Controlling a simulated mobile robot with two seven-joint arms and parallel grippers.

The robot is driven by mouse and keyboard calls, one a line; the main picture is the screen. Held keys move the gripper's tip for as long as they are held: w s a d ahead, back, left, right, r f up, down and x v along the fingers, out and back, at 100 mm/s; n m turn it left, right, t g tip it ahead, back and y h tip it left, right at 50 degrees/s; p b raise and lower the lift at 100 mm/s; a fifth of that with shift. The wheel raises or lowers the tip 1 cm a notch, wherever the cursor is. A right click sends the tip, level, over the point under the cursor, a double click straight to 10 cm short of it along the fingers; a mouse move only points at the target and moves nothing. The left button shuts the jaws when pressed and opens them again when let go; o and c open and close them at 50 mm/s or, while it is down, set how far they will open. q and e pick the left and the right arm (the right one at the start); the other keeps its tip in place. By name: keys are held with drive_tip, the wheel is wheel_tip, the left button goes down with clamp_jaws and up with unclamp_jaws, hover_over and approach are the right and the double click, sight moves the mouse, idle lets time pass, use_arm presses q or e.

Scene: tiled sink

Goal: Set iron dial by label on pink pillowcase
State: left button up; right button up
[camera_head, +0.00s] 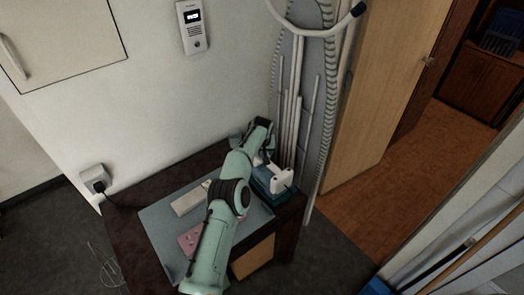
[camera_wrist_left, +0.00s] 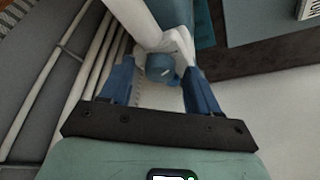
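The white and teal iron (camera_head: 282,180) sits at the back right corner of the dark table. My left gripper (camera_head: 264,157) is at the iron, and the arm hides part of it. In the left wrist view, a round blue dial (camera_wrist_left: 160,68) on the white iron body lies between the two blue fingers of my left gripper (camera_wrist_left: 161,72). The fingers are apart, with gaps seeming to show at both sides of the dial. The pink pillowcase (camera_head: 189,239) lies folded on the grey mat, partly behind my arm; its label cannot be read. My right gripper is out of view.
A grey mat (camera_head: 160,232) covers much of the table. An ironing board (camera_head: 325,90) leans upright close behind the iron. A socket with a plug (camera_head: 97,182) is on the left wall. A wooden door (camera_head: 385,90) stands at right.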

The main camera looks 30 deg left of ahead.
use_arm(q)
drive_tip(key=c, duration=0.9)
drive_tip(key=shift+a+m+h, duration=0.1)
drive_tip(key=shift+m+h, duration=0.2)
drive_tip(key=shift+m, duration=0.5)
drive_tip(key=o, duration=1)
drive_tip(key=shift+r, duration=0.1)
drive_tip(key=shift+s+r, duration=0.15)
drive_tip(key=shift+r, duration=0.15)
drive_tip(key=shift+b+v, duration=0.95)
drive_tip(key=shift+v, duration=5.4)
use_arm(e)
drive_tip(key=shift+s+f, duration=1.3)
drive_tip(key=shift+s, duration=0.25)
use_arm(q)
drive_tip(key=shift+s+f, duration=0.1)
drive_tip(key=shift+s, duration=0.05)
